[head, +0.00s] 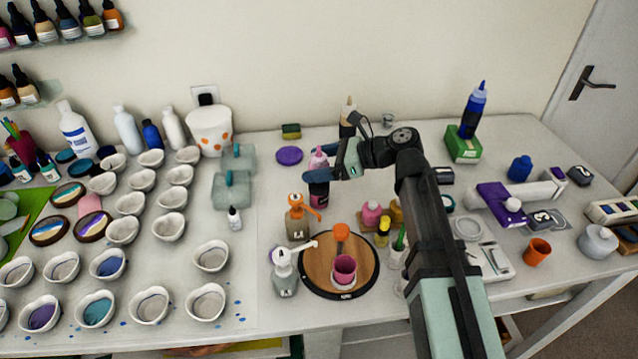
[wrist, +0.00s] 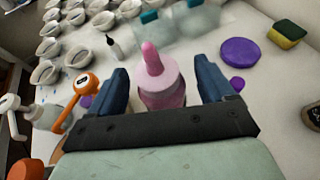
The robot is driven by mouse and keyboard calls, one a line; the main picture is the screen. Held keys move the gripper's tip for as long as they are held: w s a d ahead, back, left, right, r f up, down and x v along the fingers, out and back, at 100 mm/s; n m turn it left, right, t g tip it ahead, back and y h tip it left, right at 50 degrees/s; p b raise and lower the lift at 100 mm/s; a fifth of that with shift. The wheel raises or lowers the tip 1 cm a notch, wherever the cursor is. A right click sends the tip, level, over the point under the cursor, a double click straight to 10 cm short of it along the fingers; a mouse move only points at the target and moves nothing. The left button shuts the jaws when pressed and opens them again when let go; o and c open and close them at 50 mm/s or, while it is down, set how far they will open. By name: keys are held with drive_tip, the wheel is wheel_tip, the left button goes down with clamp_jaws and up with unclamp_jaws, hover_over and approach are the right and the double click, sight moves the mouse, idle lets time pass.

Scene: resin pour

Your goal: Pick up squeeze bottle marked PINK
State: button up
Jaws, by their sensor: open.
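The pink squeeze bottle (wrist: 160,82) stands upright on the table, with a pale pink cap and nozzle. In the wrist view it sits between the two dark blue fingers of my gripper (wrist: 165,85), with a gap on each side. In the head view the bottle (head: 318,160) shows at the left end of my arm, its middle partly covered by my gripper (head: 322,174). My gripper is open around the bottle. The bottle's marking is too small to read, and its lower part is hidden in the wrist view.
An orange-topped pump bottle (head: 300,220) and a white-topped pump bottle (head: 285,272) stand close by, near a round wooden board (head: 318,265). A purple disc (head: 289,155) and a sponge (head: 291,131) lie behind. Several cups fill the left.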

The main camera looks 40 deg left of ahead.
drive_tip(key=shift+x, duration=0.85)
drive_tip(key=shift+c, duration=0.5)
clamp_jaws()
drive_tip(key=shift+r, duration=0.1)
